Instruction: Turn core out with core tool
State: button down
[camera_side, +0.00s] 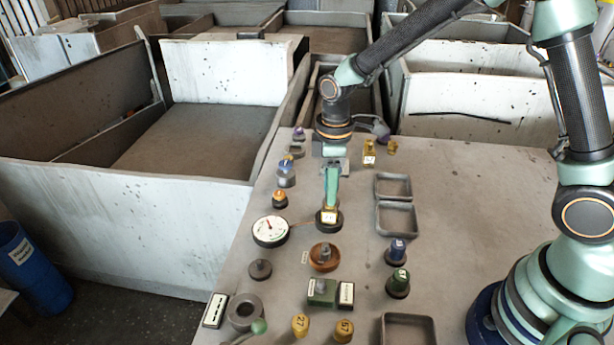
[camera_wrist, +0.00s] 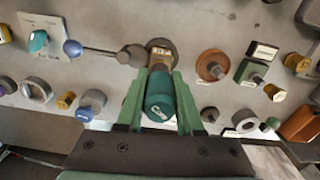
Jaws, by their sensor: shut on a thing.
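My gripper (camera_side: 330,203) points straight down over the table's middle. In the wrist view its two green fingers close around a teal-capped tool (camera_wrist: 160,104), whose label seems to read "Core". The tool's lower end meets a dark round holder (camera_wrist: 159,46) on the table. In the side view that holder (camera_side: 328,226) is directly below my fingers, and a yellow piece with a white tag (camera_side: 328,216) shows at its top. The tool looks roughly upright. The contact between tool and holder is partly hidden, and I cannot make out a core inside.
A copper-brown round dish (camera_side: 323,258) and a green block (camera_side: 321,291) lie in front. Grey trays (camera_side: 396,218) are at right. A blue-ball lever (camera_wrist: 73,48) reaches near the holder.

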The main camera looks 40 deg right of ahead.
jog(key=shift+f, duration=0.8)
jog(key=n, duration=0.4)
dwell(0.5)
jog(key=shift+n, duration=2)
jog(key=shift+n, duration=2)
